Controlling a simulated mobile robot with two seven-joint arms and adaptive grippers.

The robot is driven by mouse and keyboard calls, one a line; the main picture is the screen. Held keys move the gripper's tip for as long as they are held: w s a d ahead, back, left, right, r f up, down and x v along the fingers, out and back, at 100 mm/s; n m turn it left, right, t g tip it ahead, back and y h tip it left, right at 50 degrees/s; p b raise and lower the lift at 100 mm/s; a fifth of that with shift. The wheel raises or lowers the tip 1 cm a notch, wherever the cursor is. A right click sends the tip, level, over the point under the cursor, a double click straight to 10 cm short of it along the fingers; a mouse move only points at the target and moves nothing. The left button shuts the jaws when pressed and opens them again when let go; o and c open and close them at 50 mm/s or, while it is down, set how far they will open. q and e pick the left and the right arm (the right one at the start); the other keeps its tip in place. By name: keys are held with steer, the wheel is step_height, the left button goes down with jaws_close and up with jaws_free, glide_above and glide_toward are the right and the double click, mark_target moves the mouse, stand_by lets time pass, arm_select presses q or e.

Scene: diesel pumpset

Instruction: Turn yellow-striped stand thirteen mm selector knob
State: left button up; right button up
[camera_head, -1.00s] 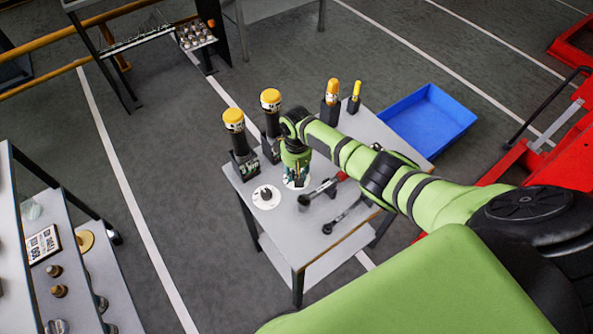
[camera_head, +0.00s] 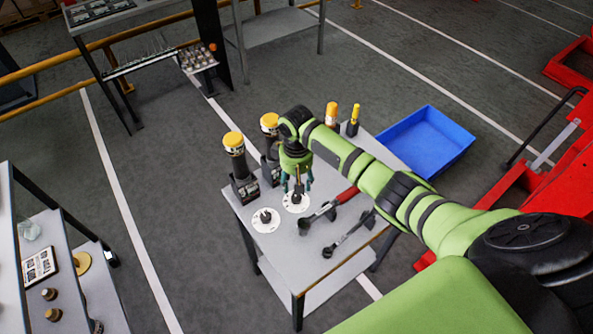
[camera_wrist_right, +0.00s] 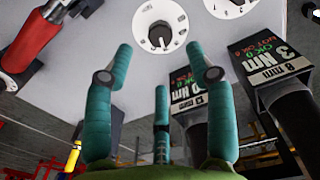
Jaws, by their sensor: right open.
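Two white round dials with black selector knobs sit on the grey table: a left one (camera_head: 265,219) and a right one (camera_head: 296,201). My right gripper (camera_head: 297,188) points down, open and empty, above the right dial. In the right wrist view its teal fingers (camera_wrist_right: 163,62) are spread, with one dial's black knob (camera_wrist_right: 160,36) just beyond the fingertips, not touched. Two black stands with yellow-capped tools, one left (camera_head: 241,185) and one right (camera_head: 272,165), stand behind the dials. My left gripper is not seen.
A red-handled wrench (camera_head: 325,208) and a dark wrench (camera_head: 347,236) lie right of the dials. Smaller yellow-topped tools (camera_head: 332,115) stand at the table's back. A blue bin (camera_head: 428,140) and red equipment (camera_head: 545,185) are to the right. Floor left of the table is clear.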

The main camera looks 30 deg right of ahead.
steer(key=shift+r, duration=2.25)
